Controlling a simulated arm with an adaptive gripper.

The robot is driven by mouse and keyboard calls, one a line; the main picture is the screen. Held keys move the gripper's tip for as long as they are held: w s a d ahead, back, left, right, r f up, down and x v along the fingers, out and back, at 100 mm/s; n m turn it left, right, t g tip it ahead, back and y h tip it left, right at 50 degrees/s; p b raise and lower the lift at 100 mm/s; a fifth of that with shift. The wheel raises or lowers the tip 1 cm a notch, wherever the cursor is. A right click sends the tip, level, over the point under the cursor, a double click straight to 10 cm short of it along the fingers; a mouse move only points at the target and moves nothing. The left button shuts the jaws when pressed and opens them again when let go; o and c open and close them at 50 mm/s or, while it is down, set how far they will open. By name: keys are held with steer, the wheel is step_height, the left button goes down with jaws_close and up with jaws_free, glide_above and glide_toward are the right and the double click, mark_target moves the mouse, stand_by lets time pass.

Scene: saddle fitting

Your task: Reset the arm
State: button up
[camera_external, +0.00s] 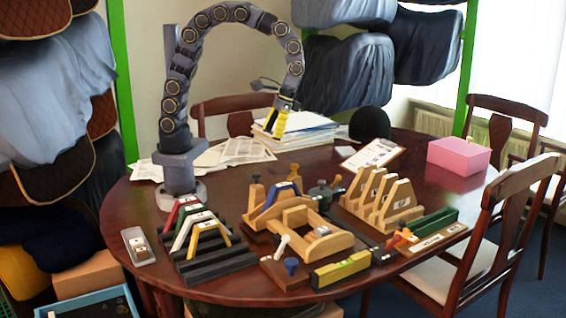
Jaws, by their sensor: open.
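My gripper (277,125) hangs at the end of my curved arm, above the back middle of the round wooden table (130,215). Its yellow and black fingers point down, in front of the paper stack. It is open and I see nothing between the fingers. My arm rises from its base at the table's left and arches over to the right. The gripper is behind and above the wooden fitting frame (310,240) and apart from it.
Wooden upright holders (385,200), a clipboard (372,153), a level (341,269) and a pink box (459,156) stand on the table. The paper stack (300,133) lies behind the gripper. Chairs surround the table.

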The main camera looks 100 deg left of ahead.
stand_by(0.5)
steer(key=s+a+r+m+y, duration=0.1)
steer(key=s+m, duration=0.1)
steer(key=s, duration=0.5)
steer(key=s+a+r+m+t+y, duration=0.1)
steer(key=s+a+m, duration=0.1)
steer(key=s, duration=0.5)
steer(key=s+a+r+m+t, duration=0.1)
steer(key=s+a+r+m, duration=0.1)
steer(key=s, duration=0.5)
steer(key=shift+m+y, duration=0.4)
steer(key=shift+m, duration=0.2)
